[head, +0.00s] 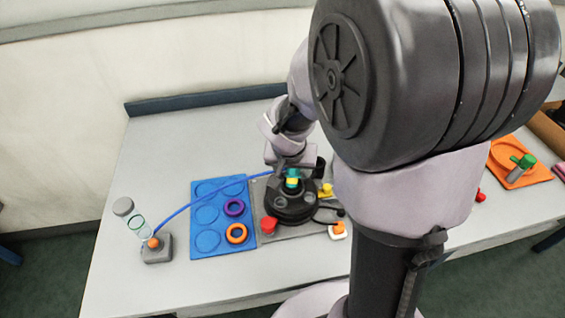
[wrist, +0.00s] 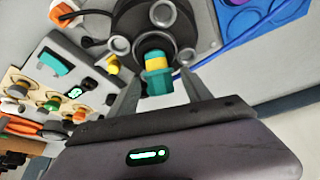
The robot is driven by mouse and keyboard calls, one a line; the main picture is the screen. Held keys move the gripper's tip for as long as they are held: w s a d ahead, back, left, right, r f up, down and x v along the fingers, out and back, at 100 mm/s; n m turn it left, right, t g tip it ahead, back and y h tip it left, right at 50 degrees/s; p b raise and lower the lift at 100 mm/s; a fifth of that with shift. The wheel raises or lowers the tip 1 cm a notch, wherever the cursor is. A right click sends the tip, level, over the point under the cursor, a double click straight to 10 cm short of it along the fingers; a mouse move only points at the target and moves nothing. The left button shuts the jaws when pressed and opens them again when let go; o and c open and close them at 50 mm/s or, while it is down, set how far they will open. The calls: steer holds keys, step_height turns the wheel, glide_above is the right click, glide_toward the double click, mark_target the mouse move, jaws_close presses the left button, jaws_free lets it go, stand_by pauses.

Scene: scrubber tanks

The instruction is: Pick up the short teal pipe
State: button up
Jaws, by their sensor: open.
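A short teal pipe (wrist: 157,81) with a yellow band (wrist: 158,62) stands at the middle of a round black tank unit (wrist: 122,22). The teal part also shows in the head view (head: 292,172), just under my wrist. My gripper (wrist: 158,84) is open, with one finger on each side of the teal part. I cannot tell whether the fingers touch it. My arm hides part of the table in the head view.
A blue tray (head: 208,246) with a purple ring (head: 233,208) and an orange ring (head: 236,233) lies left of the tank. A blue hose (head: 205,196) runs to a grey block (head: 157,250). An orange tray (head: 518,178) is at the far right. The table's left back is clear.

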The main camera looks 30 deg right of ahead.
steer(key=shift+x, duration=0.95)
steer(key=shift+w, duration=0.1)
steer(key=shift+r, duration=0.1)
steer(key=c, duration=0.3)
jaws_close()
steer(key=shift+r, duration=0.1)
